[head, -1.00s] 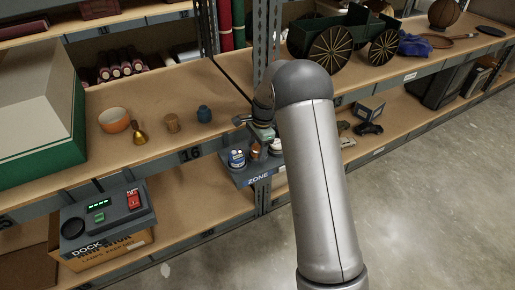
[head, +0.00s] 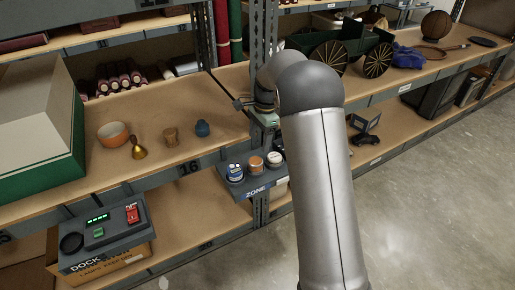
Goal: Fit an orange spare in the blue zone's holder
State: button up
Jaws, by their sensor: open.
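A small blue-grey tray marked ZONE (head: 254,190) juts from the shelf upright and bears several small round pots. From left to right they are a blue-and-white one (head: 235,173), an orange-brown one with a pale rim (head: 256,164) and a white-topped one (head: 275,159). I cannot tell which part is the holder or whether the orange-brown pot is a spare. My gripper (head: 265,118) is above and behind the tray, beside the upright, apart from the pots. It is open; its fingertips are small and partly hidden by my arm. I see nothing held in it.
An orange bowl (head: 113,134), brass bell (head: 138,149), wooden knob (head: 170,137) and blue pot (head: 202,129) stand on the left shelf. A grey dock unit (head: 103,230) with a green display sits below. A green cart (head: 345,42) stands on the right shelf. The floor at right is clear.

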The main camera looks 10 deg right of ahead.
jog(key=s+a+r+n, duration=0.1)
jog(key=s+r+n, duration=0.25)
jog(key=s, duration=0.45)
jog(key=s+r+n, duration=0.3)
jog(key=s+r, duration=0.1)
jog(key=s, duration=0.4)
jog(key=s+f+n+h, duration=0.1)
jog(key=s+f+n, duration=0.2)
jog(key=s+n, duration=0.5)
jog(key=s, duration=1.2)
jog(key=shift+s+a+f+h, duration=0.3)
jog(key=shift+h, duration=0.1)
